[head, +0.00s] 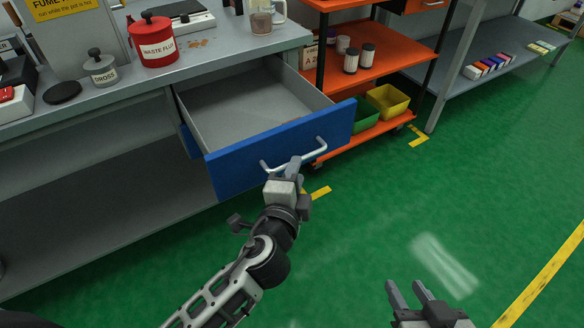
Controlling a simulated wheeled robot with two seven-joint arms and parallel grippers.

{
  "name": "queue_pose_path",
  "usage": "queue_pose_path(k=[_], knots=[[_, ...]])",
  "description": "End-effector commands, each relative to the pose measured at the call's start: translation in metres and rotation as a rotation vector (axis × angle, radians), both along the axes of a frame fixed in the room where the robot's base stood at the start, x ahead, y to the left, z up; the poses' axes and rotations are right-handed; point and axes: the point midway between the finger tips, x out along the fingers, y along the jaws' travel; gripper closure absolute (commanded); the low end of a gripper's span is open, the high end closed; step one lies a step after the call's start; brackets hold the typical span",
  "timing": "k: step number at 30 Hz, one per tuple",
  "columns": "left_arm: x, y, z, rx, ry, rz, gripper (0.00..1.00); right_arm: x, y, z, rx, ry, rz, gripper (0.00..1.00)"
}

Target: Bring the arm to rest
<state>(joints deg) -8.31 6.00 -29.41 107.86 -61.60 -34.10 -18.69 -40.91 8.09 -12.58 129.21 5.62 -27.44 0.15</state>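My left arm comes in from the lower left, and its gripper (292,169) is at the handle (316,153) of an open blue-fronted drawer (237,161). Its fingertips overlap the handle bar in the picture. I cannot tell whether they are closed around it or only close to it. The drawer is pulled well out of the grey bench and looks empty inside. My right gripper (408,289) is low in the picture over the green floor, its two fingers apart with nothing between them.
The bench top (226,49) carries a red waste flux can (155,47), a grey dross pot (101,71) and a glass beaker (261,22). An orange shelf cart (394,62) with yellow (388,101) and green bins stands right of the drawer. Green floor (400,215) is clear at the right.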

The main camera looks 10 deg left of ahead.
Motion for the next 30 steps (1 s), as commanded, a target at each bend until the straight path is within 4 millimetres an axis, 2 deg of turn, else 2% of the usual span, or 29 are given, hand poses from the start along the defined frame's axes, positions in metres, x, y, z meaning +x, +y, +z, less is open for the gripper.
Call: queue_pose_path(k=[5,20,23,25,27,30], knots=[[-0.006,-0.004,0.003,0.0,0.0,-0.009,0.68,-0.001,0.0,0.0,0.0,0.006,0.0,0.64],[-0.007,-0.001,0.002,-0.013,0.008,0.003,0.68,-0.001,-0.001,-0.003,-0.002,0.009,-0.001,0.64],[-0.014,0.018,-0.004,-0.098,0.064,0.077,0.68,-0.001,-0.001,-0.002,-0.003,0.008,-0.002,0.64],[-0.028,0.042,-0.014,-0.218,0.148,0.182,0.68,0.0,-0.001,-0.002,-0.002,0.007,-0.002,0.64],[-0.049,0.068,-0.028,-0.365,0.256,0.307,0.68,0.0,-0.001,-0.002,-0.002,0.007,-0.002,0.64],[-0.083,0.093,-0.045,-0.553,0.409,0.462,0.68,0.0,-0.001,-0.001,-0.003,0.005,-0.002,0.64]])
